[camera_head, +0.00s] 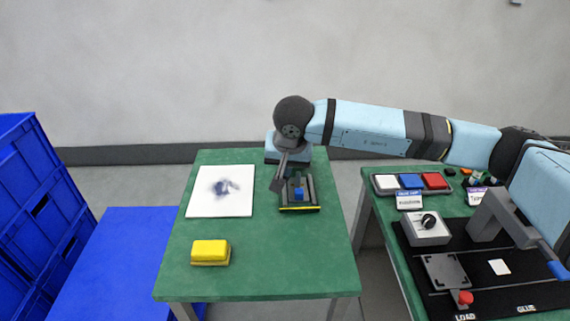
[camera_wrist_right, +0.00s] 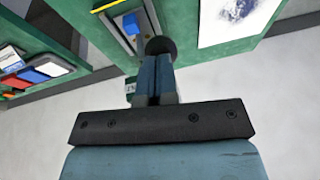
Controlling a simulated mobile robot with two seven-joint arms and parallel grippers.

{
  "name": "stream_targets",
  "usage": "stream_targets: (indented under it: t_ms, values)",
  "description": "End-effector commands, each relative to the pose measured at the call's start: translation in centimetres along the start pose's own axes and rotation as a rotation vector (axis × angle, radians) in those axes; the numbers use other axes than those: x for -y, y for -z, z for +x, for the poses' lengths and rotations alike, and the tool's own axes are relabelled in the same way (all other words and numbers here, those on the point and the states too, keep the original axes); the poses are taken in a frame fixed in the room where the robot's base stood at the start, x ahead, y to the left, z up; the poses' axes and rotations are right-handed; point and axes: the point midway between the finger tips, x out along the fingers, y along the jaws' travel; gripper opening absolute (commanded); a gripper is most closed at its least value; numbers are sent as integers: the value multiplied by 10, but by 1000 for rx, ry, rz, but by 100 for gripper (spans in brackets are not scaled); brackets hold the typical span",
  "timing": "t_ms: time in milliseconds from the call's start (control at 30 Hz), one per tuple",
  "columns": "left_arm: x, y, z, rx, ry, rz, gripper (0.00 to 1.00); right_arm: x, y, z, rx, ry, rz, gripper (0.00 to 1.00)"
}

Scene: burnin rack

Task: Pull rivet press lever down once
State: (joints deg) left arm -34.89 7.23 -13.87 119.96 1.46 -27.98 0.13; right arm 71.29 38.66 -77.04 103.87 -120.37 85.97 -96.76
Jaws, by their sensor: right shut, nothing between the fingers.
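The rivet press (camera_head: 298,207) stands on the green table, with a dark base, a yellow front strip and a blue block (camera_head: 299,194) in its middle. A dark bar, seemingly its lever (camera_head: 279,180), rises beside it on the left. In the right wrist view, a round black knob (camera_wrist_right: 160,46) sits right at the tips of my right gripper (camera_wrist_right: 158,62). The gripper is shut with nothing between its fingers; I cannot tell whether it touches the knob. The press base with its blue block (camera_wrist_right: 131,24) lies beyond. In the head view my wrist mostly hides the fingers. My left gripper is not in view.
A white sheet with a dark smudge (camera_head: 208,203) and a yellow block (camera_head: 210,252) lie on the same table. The right table holds white, blue and red bins (camera_head: 411,182), a knob box (camera_head: 427,230) and a black mat. Blue crates (camera_head: 40,210) stand at left.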

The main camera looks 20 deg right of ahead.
Motion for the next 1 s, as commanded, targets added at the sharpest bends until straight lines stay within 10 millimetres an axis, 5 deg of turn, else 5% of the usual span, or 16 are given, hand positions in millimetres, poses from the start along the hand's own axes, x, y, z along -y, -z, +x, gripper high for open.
stream_targets:
  t_ms: [700,1000]
  values:
    - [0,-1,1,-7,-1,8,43,-2,-6,10,7,-5,-2,0]
    - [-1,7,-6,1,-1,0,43,8,11,-35,-5,0,3,0]
